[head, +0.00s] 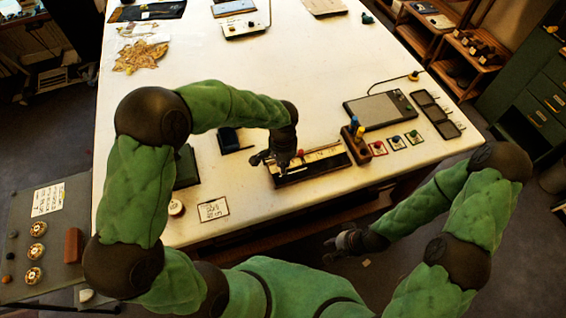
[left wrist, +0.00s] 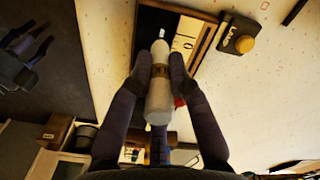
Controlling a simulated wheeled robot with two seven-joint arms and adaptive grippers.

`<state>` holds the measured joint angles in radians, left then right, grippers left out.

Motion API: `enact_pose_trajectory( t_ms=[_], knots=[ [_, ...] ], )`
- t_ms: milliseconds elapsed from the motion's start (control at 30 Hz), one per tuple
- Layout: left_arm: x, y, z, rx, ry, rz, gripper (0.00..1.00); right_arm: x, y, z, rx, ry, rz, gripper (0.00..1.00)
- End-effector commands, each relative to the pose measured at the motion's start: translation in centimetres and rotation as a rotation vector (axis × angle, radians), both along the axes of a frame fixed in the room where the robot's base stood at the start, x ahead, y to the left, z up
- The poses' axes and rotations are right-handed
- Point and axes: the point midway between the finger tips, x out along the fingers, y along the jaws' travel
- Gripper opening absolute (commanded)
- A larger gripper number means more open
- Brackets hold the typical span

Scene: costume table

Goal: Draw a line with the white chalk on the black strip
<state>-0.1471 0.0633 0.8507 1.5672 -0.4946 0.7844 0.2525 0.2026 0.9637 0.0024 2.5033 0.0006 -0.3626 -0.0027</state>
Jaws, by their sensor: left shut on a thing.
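My left gripper (head: 272,160) is over the left end of a long, low board with a black strip (head: 315,173) along its near side. In the left wrist view my left gripper (left wrist: 160,85) is shut on the white chalk (left wrist: 159,95), a pale stick with a brownish band, held between both fingers. The black strip (left wrist: 150,28) lies beyond the chalk's far end, with a small white patch near it. I cannot tell whether the chalk touches the strip. My right gripper (head: 333,248) hangs off the table's near edge, empty, with its fingers apart.
A wooden block with coloured pegs (head: 358,145) stands right of the board, beside several small cards. A grey tablet (head: 380,110) and a dark tray (head: 437,113) lie further right. A written card (head: 213,209) lies at the near left. The table's middle is mostly clear.

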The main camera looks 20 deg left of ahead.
Motion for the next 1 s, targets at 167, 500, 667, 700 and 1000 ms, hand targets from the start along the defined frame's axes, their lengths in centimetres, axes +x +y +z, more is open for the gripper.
enact_pose_trajectory(
  t_ms=[167, 500, 667, 700, 1000],
  knots=[
    [0.01, -0.01, 0.02, 0.000, 0.000, 0.000, 0.00, 0.00, 0.00, 0.01, 0.000, 0.000, 0.000, 0.40],
    [0.01, 0.00, -0.26, 0.000, 0.000, 0.000, 0.00, 0.00, 0.00, -0.21, 0.000, 0.000, 0.000, 0.40],
    [0.01, 0.00, -0.42, 0.000, 0.000, 0.000, 0.00, 0.00, 0.00, -0.34, 0.000, 0.000, 0.000, 0.40],
    [0.01, 0.01, -0.46, 0.000, 0.000, 0.000, 0.00, 0.00, 0.01, -0.37, 0.000, 0.000, 0.000, 0.40],
    [0.01, 0.00, -0.77, 0.000, 0.000, 0.000, 0.00, 0.00, 0.00, -0.62, 0.000, 0.000, 0.000, 0.40]
  ],
)
